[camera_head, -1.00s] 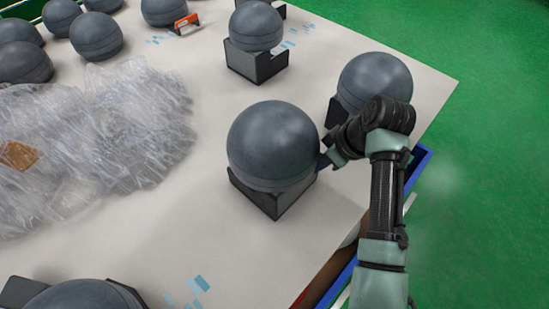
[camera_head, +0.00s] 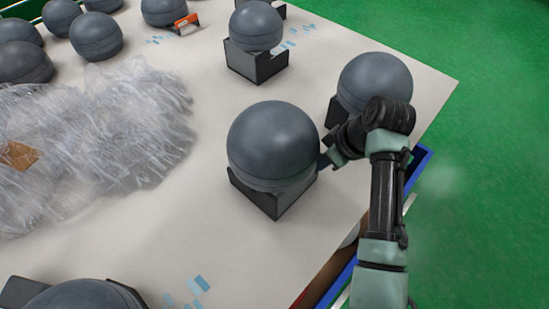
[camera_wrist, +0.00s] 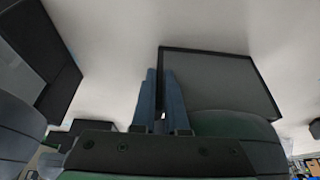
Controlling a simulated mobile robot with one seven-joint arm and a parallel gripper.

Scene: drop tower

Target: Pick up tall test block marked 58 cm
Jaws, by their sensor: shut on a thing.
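A dark grey ball (camera_head: 273,142) sits on a black block (camera_head: 262,200) near the middle of the head view. No 58 cm marking can be read on any block. My gripper (camera_head: 325,162) reaches in from the right, low beside the ball, at the right edge of this black block. In the wrist view my two blue-grey fingers (camera_wrist: 162,100) are close together, one on each side of the near edge of a black block (camera_wrist: 225,80). They are shut on it; the exact contact is partly hidden.
Another ball on a black block (camera_head: 374,82) stands close behind my wrist. A further black block (camera_head: 256,66) carries a ball farther back. A heap of clear plastic (camera_head: 95,140) lies at left. Pale tabletop (camera_head: 130,265) is clear in front; its right edge is near.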

